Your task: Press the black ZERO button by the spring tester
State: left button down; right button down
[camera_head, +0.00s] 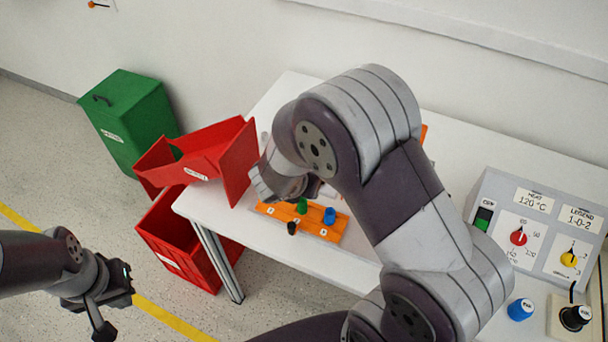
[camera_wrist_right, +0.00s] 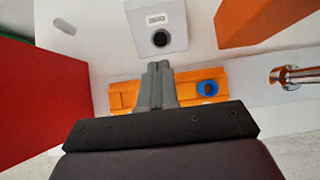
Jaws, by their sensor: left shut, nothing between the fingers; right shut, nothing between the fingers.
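In the right wrist view, a black round button (camera_wrist_right: 160,39) sits on a white box (camera_wrist_right: 158,14) with a small label, too small to read. My right gripper (camera_wrist_right: 158,66) is shut and empty, its tips just below the button in the picture. A gap seems to remain; contact cannot be judged. In the head view my right arm covers the middle of the table and hides this button. My left gripper (camera_head: 104,318) is low at the left, over the floor and away from the table.
An orange tray (camera_head: 329,233) with green, blue and black pegs lies on the white table (camera_head: 276,98). A red bin (camera_head: 240,158) stands at its left edge. A control panel (camera_head: 490,200) with red and yellow knobs is at the right. A metal post (camera_wrist_right: 292,77) shows in the wrist view.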

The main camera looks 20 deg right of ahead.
jog(key=shift+s+a+r, duration=0.1)
jog(key=shift+a+r, duration=0.25)
jog(key=shift+r, duration=0.25)
jog(key=shift+s+a+r, duration=0.45)
jog(key=shift+s+r, duration=0.3)
jog(key=shift+w+f, duration=0.15)
jog(key=shift+w, duration=0.1)
jog(key=shift+d, duration=0.1)
jog(key=shift+s, duration=0.15)
